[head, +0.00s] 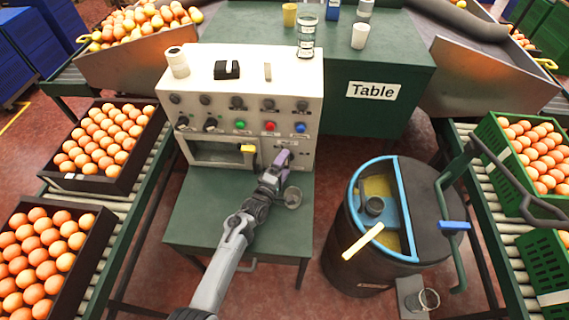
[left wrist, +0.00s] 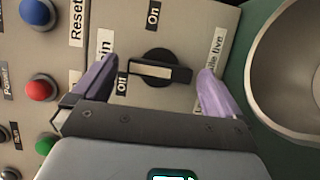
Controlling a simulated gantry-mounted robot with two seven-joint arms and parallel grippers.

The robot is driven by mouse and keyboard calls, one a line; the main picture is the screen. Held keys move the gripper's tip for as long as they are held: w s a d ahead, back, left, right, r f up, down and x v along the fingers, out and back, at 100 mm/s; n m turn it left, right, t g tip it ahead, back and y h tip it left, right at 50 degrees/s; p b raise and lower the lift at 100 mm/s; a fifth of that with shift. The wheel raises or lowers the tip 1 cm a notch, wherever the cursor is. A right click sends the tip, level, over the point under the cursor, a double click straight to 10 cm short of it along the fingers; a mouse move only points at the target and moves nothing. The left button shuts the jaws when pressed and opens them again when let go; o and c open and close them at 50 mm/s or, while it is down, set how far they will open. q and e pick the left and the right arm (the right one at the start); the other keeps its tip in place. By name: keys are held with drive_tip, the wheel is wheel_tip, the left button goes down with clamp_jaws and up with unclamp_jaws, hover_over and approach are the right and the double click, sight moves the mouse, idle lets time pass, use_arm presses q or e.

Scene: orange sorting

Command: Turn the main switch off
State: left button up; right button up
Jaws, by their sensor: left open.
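The main switch (left wrist: 155,68) is a round black rotary knob with a pale bar handle on a beige panel, seen in the left wrist view. Its bar lies nearly left to right, the left end beside the "Off" label (left wrist: 122,82). The "On" label (left wrist: 153,15) is above it. My left gripper (left wrist: 157,74) is open, one purple finger on each side of the knob; I cannot tell whether they touch it. In the head view my left gripper (head: 280,160) is at the control panel's (head: 308,125) lower right and hides the switch. My right gripper is not in view.
A drum (head: 340,240) stands to the right. Egg-like oranges in trays (head: 125,175) line the left conveyor.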

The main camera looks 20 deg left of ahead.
use_arm(q)
drive_tip(key=s+p, duration=0.1)
drive_tip(key=s, duration=0.1)
drive_tip(key=s+p, duration=0.1)
drive_tip(key=s, duration=0.2)
drive_tip(key=s+a, duration=0.1)
drive_tip(key=s, duration=0.2)
drive_tip(key=shift+s+p, duration=0.15)
drive_tip(key=shift+p, duration=0.25)
drive_tip(key=shift+s, duration=0.85)
drive_tip(key=shift+a, duration=0.1)
